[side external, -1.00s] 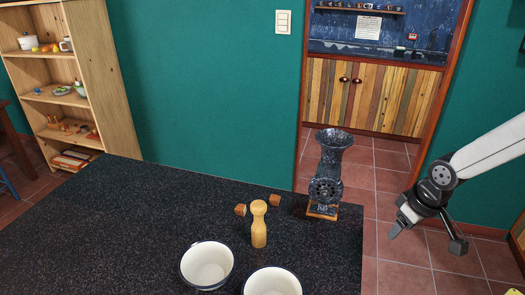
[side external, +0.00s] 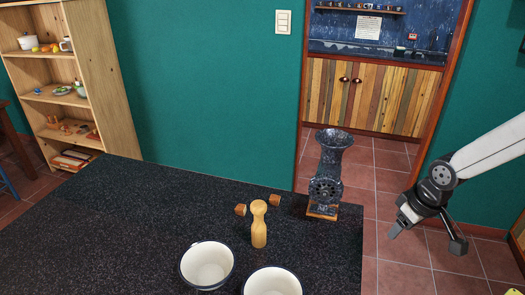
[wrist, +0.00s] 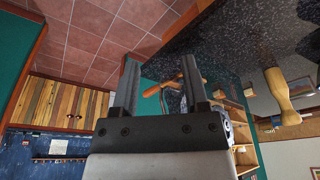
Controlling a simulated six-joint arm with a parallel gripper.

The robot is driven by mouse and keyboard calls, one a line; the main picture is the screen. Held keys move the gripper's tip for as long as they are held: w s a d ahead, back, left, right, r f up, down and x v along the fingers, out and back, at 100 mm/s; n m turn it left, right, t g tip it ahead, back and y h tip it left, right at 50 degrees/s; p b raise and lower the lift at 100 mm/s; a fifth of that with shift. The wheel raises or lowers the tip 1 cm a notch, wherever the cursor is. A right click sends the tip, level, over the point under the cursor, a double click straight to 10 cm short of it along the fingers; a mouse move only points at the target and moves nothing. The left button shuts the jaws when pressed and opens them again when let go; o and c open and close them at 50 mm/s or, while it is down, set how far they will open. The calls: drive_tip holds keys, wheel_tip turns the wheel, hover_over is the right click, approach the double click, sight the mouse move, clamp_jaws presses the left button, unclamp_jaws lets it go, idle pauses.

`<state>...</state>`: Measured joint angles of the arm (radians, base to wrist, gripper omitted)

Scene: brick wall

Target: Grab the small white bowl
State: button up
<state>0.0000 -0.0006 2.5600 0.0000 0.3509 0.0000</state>
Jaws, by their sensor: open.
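Two white bowls with dark rims stand at the near edge of the dark speckled table (side external: 90,235) in the side view. One bowl (side external: 207,265) is whole in view; the other bowl (side external: 272,282), to its right, is cut off by the lower picture edge. They look alike in size. My gripper (side external: 425,243) is open and empty, off the table's right side and apart from both bowls. In the wrist view my gripper (wrist: 160,85) has its two fingers spread, with nothing held between them. Neither bowl is clearly visible there.
A wooden pepper mill (side external: 259,224) stands behind the bowls, with two small brown blocks (side external: 240,210) (side external: 275,200) near it. A dark grinder (side external: 327,175) stands at the table's right corner, between my gripper and the table's back. The table's left part is clear.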

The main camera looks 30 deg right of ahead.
sight(198, 248)
drive_tip(key=w+r+v, duration=0.1)
drive_tip(key=w+v, duration=0.1)
drive_tip(key=v, duration=0.9)
drive_tip(key=w+a+m+g+y, duration=0.5)
drive_tip(key=w+a+m+y, duration=0.3)
drive_tip(key=w+a+m, duration=0.95)
drive_tip(key=w+a+f+g+y, duration=0.1)
drive_tip(key=w+a+g+y, duration=0.4)
drive_tip(key=a, duration=0.9)
drive_tip(key=shift+m+t, duration=0.35)
drive_tip(key=shift+t, duration=0.55)
drive_tip(key=f, duration=0.9)
drive_tip(key=w+f, duration=0.1)
drive_tip(key=f, duration=0.3)
drive_tip(key=shift+a+f, duration=0.1)
drive_tip(key=shift+f, duration=0.2)
drive_tip(key=shift+x, duration=1.3)
drive_tip(key=shift+s, duration=0.1)
drive_tip(key=shift+x, duration=2.6)
